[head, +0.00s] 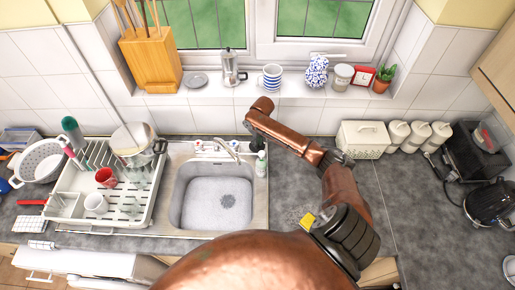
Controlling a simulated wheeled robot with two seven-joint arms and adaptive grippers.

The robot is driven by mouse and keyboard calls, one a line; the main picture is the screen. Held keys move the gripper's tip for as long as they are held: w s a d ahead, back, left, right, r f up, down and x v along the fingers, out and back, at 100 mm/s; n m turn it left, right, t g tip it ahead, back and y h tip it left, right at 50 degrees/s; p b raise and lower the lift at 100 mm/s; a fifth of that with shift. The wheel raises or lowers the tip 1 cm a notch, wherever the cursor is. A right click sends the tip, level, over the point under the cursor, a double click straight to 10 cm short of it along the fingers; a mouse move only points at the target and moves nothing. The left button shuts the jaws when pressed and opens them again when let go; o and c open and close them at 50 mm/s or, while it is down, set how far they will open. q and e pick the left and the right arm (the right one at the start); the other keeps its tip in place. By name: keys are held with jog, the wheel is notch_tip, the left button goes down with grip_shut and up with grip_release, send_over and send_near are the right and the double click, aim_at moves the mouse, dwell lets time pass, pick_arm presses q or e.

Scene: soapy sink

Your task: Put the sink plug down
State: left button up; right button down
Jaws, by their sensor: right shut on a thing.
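The sink (176,210) is a grey basin at the centre of the counter, filled with pale suds. A dark round patch shows through them, and I cannot tell its details. My right arm reaches over the counter to the right of the sink and bends back to the left. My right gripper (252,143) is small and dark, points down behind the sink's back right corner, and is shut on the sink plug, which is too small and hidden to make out. My left gripper is out of view.
A soap bottle (261,165) stands close under the right gripper. The tap (228,150) is just left of it. A dish rack (140,205) with cups and a pot fills the left side. The right counter (415,220) is mostly clear.

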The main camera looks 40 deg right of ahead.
aim_at(259, 148)
jog(key=shift+f, duration=2.1)
jog(key=shift+f, duration=0.15)
jog(key=c, duration=2)
grip_release()
jog(key=r, duration=0.4)
jog(key=s+r, duration=0.1)
jog(key=r, duration=0.7)
jog(key=shift+s+r, duration=0.15)
jog(key=shift+s, duration=0.1)
